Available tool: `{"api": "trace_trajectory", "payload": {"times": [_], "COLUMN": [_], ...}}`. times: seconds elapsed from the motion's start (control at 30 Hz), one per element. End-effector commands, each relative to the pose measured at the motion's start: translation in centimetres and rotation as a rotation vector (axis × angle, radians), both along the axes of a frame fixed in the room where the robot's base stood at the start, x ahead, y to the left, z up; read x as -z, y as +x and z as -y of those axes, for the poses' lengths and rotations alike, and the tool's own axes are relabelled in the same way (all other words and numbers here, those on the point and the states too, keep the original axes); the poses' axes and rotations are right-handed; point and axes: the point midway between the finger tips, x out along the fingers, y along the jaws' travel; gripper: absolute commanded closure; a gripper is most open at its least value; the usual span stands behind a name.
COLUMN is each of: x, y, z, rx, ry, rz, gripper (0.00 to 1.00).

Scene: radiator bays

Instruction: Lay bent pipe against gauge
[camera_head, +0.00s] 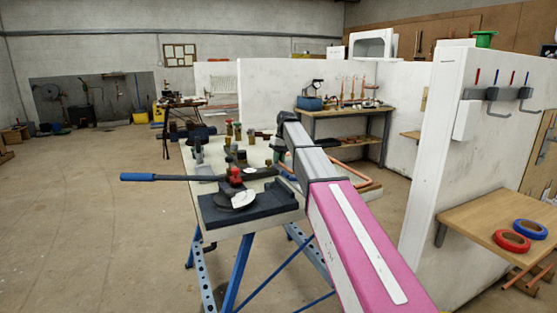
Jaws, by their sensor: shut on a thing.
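A bent copper pipe (351,175) shows just right of my arm, low beside the workbench, over or on a pale tray-like piece (371,191). My arm covers its left part. I cannot tell whether my gripper touches it. My arm reaches forward over the right side of the workbench (262,184), and its dark far end bends down near the bench's right edge. My gripper's fingers are hidden behind the arm. I cannot make out which thing is the gauge.
A bender (235,195) with a long blue-handled lever (138,177) sits on the bench's near end; the lever sticks out left. Several fittings stand behind it. A white partition (440,150) and a wooden shelf with tape rolls (512,241) are at right. The left floor is clear.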

Motion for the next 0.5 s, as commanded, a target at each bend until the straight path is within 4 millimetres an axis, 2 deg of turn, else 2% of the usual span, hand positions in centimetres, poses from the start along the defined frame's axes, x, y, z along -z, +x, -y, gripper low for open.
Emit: {"api": "trace_trajectory", "payload": {"times": [0.5], "x": [0.95], "y": [-0.01], "z": [0.01], "rx": [0.0], "ry": [0.0], "rz": [-0.001], "gripper": [1.0]}}
